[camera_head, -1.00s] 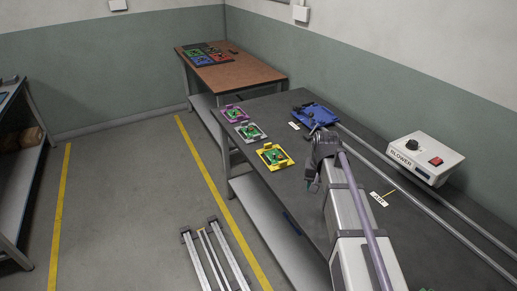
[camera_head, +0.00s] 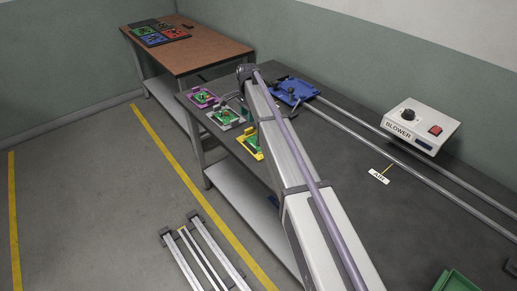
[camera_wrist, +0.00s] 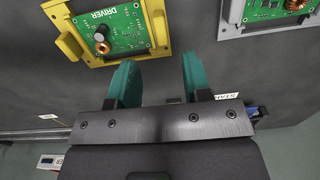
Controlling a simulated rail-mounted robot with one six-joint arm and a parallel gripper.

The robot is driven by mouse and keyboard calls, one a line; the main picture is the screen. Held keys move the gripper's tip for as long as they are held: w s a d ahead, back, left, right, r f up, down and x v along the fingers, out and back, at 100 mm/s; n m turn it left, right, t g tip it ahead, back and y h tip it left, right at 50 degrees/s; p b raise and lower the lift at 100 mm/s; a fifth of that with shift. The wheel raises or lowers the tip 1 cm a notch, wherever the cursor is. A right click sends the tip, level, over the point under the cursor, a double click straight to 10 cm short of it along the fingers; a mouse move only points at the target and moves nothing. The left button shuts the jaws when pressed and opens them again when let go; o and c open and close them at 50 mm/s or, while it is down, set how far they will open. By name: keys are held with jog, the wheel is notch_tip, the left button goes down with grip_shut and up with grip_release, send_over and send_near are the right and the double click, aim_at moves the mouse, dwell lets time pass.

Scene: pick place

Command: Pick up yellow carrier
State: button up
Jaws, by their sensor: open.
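The yellow carrier (camera_head: 257,154) lies on the dark workbench, partly hidden behind my arm in the head view. It holds a green circuit board. In the wrist view the yellow carrier (camera_wrist: 67,46) is at the upper left, its board marked DRIVER, and the top is cut off by the picture edge. My gripper (camera_wrist: 158,63) has two teal fingers, spread apart with nothing between them. The left fingertip appears close to the carrier's lower right edge; I cannot tell the height gap. In the head view my arm hides most of the gripper.
A grey carrier (camera_head: 224,120) and a purple carrier (camera_head: 204,104) with boards lie beyond the yellow one. A blue fixture (camera_head: 296,91) stands at the bench's back, near two metal rails. A blower box (camera_head: 420,125) stands at the right. The bench's middle is clear.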

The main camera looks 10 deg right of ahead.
aim_at(249, 129)
notch_tip(249, 129, down, 8)
jog(key=b, duration=0.6)
jog(key=shift+r, duration=0.2)
jog(key=shift+r+p, duration=0.25)
jog(key=shift+p, duration=0.05)
grip_shut()
